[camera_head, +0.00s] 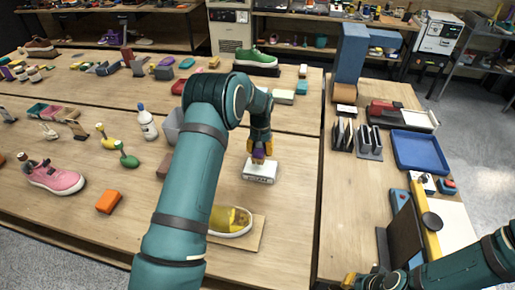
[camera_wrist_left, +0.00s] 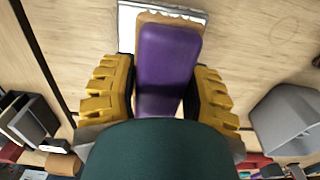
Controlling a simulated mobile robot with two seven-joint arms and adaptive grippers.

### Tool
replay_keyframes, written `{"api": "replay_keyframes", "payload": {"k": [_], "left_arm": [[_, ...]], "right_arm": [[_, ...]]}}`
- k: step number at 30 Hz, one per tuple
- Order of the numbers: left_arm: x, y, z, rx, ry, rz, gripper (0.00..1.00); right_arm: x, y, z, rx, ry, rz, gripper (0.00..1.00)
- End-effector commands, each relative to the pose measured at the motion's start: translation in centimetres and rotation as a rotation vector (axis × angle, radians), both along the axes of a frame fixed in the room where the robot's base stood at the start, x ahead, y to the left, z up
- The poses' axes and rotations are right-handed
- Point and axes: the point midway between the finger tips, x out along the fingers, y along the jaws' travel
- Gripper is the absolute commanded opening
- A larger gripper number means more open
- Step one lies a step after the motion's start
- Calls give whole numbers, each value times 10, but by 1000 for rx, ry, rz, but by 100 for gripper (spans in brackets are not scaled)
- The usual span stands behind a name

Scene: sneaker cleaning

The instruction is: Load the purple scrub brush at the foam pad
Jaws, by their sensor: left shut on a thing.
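My left gripper (camera_head: 260,150) points down over the table and is shut on the purple scrub brush (camera_wrist_left: 168,60). In the left wrist view the brush lies between the yellow-and-black fingers (camera_wrist_left: 160,95), with a tan edge around its purple back. In the head view only a small purple patch (camera_head: 258,156) of it shows. The foam pad (camera_head: 260,175) is a white block with dark lettering right under the brush; its edge shows in the left wrist view (camera_wrist_left: 127,28). I cannot tell whether brush and pad touch. My right gripper (camera_head: 352,281) is at the bottom edge, partly cut off.
A yellow-and-white shoe (camera_head: 230,221) on a board stands in front of the pad. A grey bin (camera_head: 172,126) is to the left, with a white bottle (camera_head: 147,123) and a pink sneaker (camera_head: 54,178) farther left. A blue tray (camera_head: 420,152) is on the right table.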

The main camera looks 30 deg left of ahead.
Motion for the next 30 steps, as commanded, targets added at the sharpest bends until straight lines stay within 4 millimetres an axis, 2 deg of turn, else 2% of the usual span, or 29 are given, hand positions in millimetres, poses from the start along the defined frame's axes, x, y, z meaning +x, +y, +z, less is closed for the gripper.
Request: {"api": "replay_keyframes", "payload": {"k": [8, 24, 30], "left_arm": [[1, -1, -6, 0, -1, 0, 16], [1, -1, -53, 0, -1, 0, 16], [1, -1, -60, 1, -2, 0, 16]], "right_arm": [[0, 0, -3, 0, 0, -1, 0], [1, 1, -26, -5, 0, -1, 0], [1, 1, -29, -5, 0, -1, 0]]}}
